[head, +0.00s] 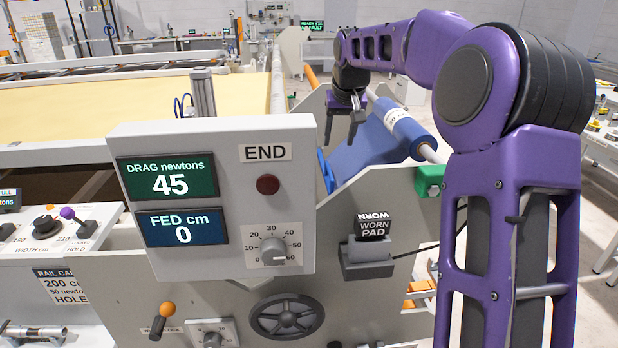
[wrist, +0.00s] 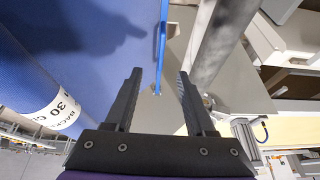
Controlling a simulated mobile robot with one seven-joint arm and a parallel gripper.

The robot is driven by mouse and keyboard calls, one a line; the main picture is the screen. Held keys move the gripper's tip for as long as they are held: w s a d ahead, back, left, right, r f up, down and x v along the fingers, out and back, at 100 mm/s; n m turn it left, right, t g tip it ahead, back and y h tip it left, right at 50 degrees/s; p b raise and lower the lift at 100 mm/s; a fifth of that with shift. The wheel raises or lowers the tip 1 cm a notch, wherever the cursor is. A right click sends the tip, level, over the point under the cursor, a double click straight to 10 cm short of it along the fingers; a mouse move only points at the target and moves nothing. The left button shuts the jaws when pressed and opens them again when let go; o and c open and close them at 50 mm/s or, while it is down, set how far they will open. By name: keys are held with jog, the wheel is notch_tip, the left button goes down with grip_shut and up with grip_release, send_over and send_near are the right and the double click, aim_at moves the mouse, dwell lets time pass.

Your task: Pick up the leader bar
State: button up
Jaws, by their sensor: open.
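The leader bar appears to be the thin blue bar (head: 326,172) along the free edge of the blue cloth (head: 365,150); no label on it can be read. In the wrist view the blue bar (wrist: 161,45) runs lengthwise, its near end seen between the fingertips. My gripper (head: 341,138) is open and empty above the cloth, pointing down. In the wrist view its two dark fingers (wrist: 159,75) stand apart with nothing clamped between them. I cannot tell the exact height above the bar. The cloth comes off a blue roll (head: 404,128) with a white label.
A grey roller (wrist: 222,40) lies close to the right finger in the wrist view. A control box (head: 215,200) reading drag 45 and fed 0 stands in front at left. A yellow quilting bed (head: 90,105) stretches behind. Grey side plates (head: 385,195) flank the roll.

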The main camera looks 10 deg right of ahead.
aim_at(331, 173)
jog(key=shift+a+x, duration=0.2)
jog(key=shift+x, duration=8.5)
jog(key=shift+s, duration=0.15)
grip_shut()
